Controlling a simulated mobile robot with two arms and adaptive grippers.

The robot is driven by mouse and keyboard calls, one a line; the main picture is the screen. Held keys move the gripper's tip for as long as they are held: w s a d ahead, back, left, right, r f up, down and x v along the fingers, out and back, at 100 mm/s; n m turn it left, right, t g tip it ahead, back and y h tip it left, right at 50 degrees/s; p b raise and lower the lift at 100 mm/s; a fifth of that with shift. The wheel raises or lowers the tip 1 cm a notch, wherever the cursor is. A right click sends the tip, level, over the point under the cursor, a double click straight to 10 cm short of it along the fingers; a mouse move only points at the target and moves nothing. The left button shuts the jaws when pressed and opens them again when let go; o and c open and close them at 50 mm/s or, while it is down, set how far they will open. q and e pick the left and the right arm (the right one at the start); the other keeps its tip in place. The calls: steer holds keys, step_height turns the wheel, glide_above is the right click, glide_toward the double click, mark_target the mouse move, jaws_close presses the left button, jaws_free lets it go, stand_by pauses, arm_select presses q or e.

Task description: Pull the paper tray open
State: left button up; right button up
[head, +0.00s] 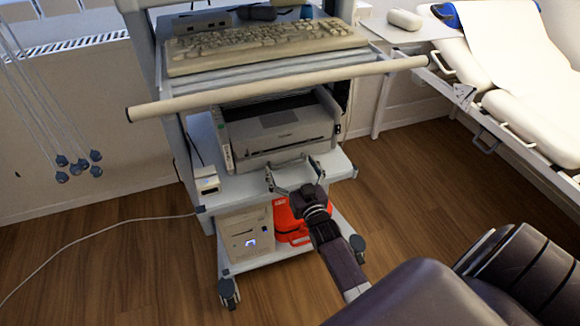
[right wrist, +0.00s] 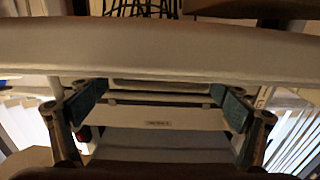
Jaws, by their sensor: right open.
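The grey-white printer (head: 283,125) stands on the trolley's middle shelf, front facing me. Its paper tray (head: 284,157) seems to be the low front part, partly behind my gripper and hard to make out. My right gripper (head: 287,166) is open and empty at the printer's lower front, its two fingers spread sideways. In the right wrist view, the fingers (right wrist: 161,104) stand either side of a pale panel with a small dark label (right wrist: 157,123). I cannot tell whether they touch it. My left gripper is not in view.
The trolley's long handle bar (head: 270,88) crosses above the printer, below a keyboard (head: 262,45). A white box (head: 246,232) and a red case (head: 290,220) sit on the bottom shelf. A bed (head: 520,105) stands at right. The wooden floor (head: 130,265) is clear at left except for a cable.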

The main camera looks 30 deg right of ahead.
steer(key=shift+w, duration=0.15)
steer(key=shift+c, duration=0.4)
steer(key=c, duration=1.3)
